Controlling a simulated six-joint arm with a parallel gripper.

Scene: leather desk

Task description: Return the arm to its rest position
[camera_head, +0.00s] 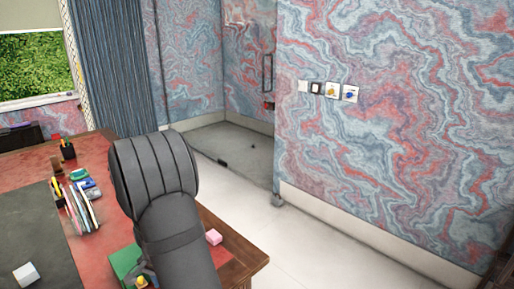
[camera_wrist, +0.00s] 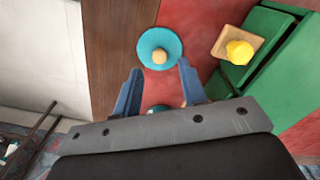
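My gripper (camera_wrist: 160,67) shows in the wrist view with its two blue-grey fingers spread apart and nothing clasped between the tips. Beyond the tips, on the red desk top (camera_wrist: 200,15), lies a round teal piece (camera_wrist: 146,56) with a tan knob at its centre. A bit of another teal thing shows between the fingers near the palm, mostly hidden. In the head view my arm is raised over the desk's right part and hides most of the gripper.
A green box (camera_wrist: 262,38) bears a yellow piece (camera_wrist: 240,51) on a wooden square, right of the fingers. A white cube (camera_head: 26,273), upright folders (camera_head: 82,208) and a pen cup (camera_head: 68,151) stand left.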

